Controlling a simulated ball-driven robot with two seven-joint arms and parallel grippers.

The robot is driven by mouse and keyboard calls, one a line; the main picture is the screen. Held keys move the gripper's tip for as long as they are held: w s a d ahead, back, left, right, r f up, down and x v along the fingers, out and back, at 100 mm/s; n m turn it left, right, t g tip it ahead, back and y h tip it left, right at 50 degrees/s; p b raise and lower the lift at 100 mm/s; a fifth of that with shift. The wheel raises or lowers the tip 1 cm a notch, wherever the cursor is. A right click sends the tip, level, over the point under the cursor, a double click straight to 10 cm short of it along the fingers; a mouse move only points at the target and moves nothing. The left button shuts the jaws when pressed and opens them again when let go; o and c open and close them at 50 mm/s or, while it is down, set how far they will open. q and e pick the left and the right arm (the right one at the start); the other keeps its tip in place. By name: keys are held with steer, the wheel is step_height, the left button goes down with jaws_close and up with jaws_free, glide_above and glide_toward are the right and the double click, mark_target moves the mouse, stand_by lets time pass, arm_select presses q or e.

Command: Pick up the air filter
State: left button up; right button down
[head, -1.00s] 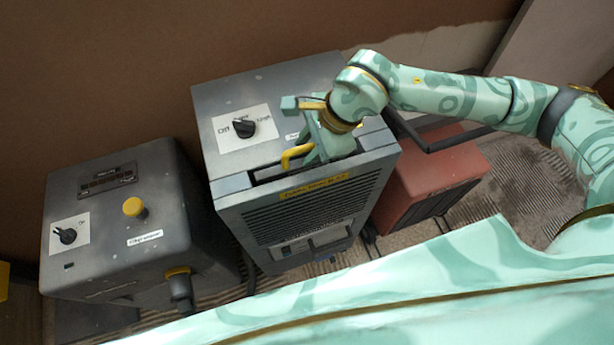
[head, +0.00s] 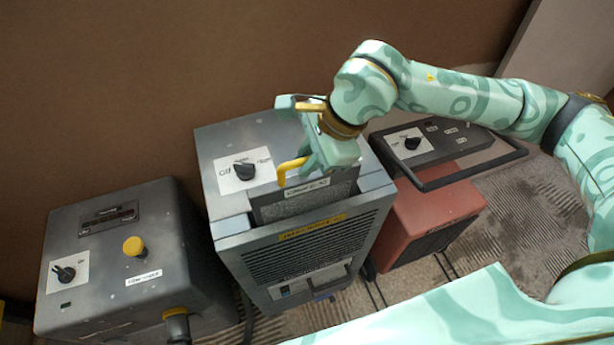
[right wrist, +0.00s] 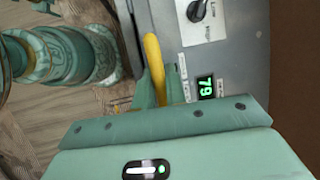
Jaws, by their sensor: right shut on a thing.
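The air filter (head: 300,207) is a dark grey panel with a pale label. It stands partly raised out of the slot in the top of the grey dehumidifier-like machine (head: 220,229), its lower part hidden inside. Its yellow handle (head: 285,171) also shows in the right wrist view (right wrist: 154,62). My right gripper (head: 303,174) is shut on the filter's yellow handle, above the slot. Its fingers and arm hide part of the filter and the machine's top. My left gripper is not in view.
A grey box (head: 110,235) with a yellow button stands at the left. A red heater-like unit (head: 425,210) with a black carrying bar (head: 460,175) stands close at the right. A brown wall rises behind. The machine's top has a knob (head: 243,171).

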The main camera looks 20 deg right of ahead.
step_height(320, 180, up, 19)
steer(key=p, duration=0.1)
steer(key=shift+p, duration=0.4)
